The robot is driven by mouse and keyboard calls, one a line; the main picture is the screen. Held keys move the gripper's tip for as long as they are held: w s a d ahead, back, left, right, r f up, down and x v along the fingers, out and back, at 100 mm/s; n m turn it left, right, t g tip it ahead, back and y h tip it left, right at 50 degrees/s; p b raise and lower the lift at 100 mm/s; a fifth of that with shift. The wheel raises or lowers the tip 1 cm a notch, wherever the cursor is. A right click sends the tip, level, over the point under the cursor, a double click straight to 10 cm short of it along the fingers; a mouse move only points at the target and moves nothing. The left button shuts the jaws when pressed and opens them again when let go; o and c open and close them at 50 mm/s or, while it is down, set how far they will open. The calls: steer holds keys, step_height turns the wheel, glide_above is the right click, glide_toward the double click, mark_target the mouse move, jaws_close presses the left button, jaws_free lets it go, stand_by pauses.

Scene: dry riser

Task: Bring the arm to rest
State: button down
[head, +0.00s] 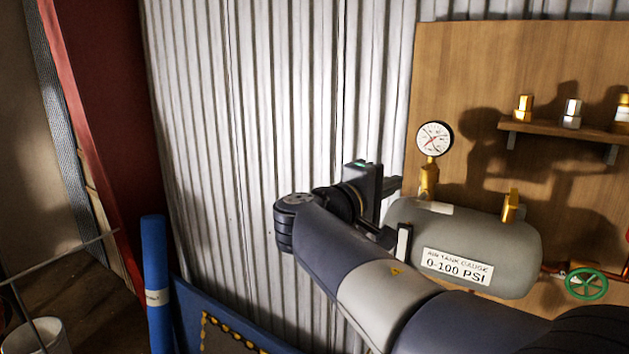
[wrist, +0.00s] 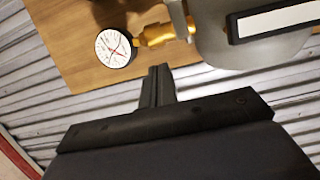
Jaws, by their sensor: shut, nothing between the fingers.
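My arm reaches in from the lower right of the head view and bends at its elbow-like joint in the middle. My gripper (head: 396,184) is at its end, pointing right, just left of the pressure gauge's brass stem and near the grey tank. In the wrist view the fingers (wrist: 157,72) are together with nothing between them. The round white gauge (head: 434,138) sits upright on its brass fitting above the tank (head: 510,245). The gauge also shows in the wrist view (wrist: 113,48), apart from the fingers. Part of the tank's left end is hidden behind my wrist.
A wooden board (head: 470,60) carries a shelf (head: 570,131) with several small fittings. A green valve wheel (head: 586,284) is at the lower right. Corrugated metal wall (head: 250,120) stands behind my arm. A blue post (head: 155,285) and blue panel (head: 235,325) are at lower left.

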steer(key=w+a+b+v, duration=0.1)
steer(key=b+v, duration=0.2)
steer(key=v, duration=0.7)
steer(key=shift+w+a, duration=0.3)
steer(key=shift+w, duration=0.1)
steer(key=shift+d, duration=0.15)
